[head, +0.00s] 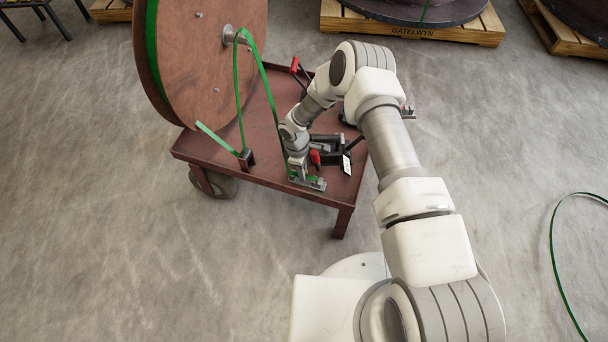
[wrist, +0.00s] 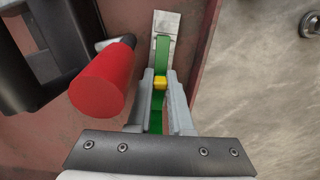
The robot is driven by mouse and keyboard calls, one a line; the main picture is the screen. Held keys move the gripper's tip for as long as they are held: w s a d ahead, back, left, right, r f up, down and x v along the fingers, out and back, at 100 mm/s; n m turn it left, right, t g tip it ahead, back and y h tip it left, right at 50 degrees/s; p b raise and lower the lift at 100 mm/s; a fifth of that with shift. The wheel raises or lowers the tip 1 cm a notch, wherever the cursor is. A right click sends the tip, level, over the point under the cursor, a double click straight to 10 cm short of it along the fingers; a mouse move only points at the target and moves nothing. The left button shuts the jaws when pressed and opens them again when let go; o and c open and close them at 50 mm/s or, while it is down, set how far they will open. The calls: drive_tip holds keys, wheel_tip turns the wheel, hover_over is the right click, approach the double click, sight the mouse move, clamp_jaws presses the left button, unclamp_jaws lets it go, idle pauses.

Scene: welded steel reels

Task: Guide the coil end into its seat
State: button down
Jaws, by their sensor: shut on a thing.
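The green strap (head: 239,90) runs from the brown reel's hub down to my gripper (head: 298,172) at the cart's front edge. In the wrist view my gripper (wrist: 160,88) is shut on the green strap (wrist: 161,58), with a small yellow piece (wrist: 160,83) between the fingertips. Beyond the fingers the strap reaches a grey metal plate piece (wrist: 166,22), which looks like the seat. The strap's tip is at or beside this piece; I cannot tell whether it is inside. In the head view the gripper hides most of this spot.
The red-brown cart (head: 190,150) carries the large reel (head: 210,60). A black tool (head: 330,150) lies close beside my gripper, and its red handle (wrist: 100,82) is near the fingers. A small bracket (head: 246,160) stands left on the cart. Pallets (head: 415,28) stand behind; the floor is open.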

drive_tip(key=shift+r+p, duration=0.3)
drive_tip(key=shift+r, duration=0.45)
idle(0.4)
drive_tip(key=shift+r+p, duration=2.2)
drive_tip(key=shift+r, duration=1.7)
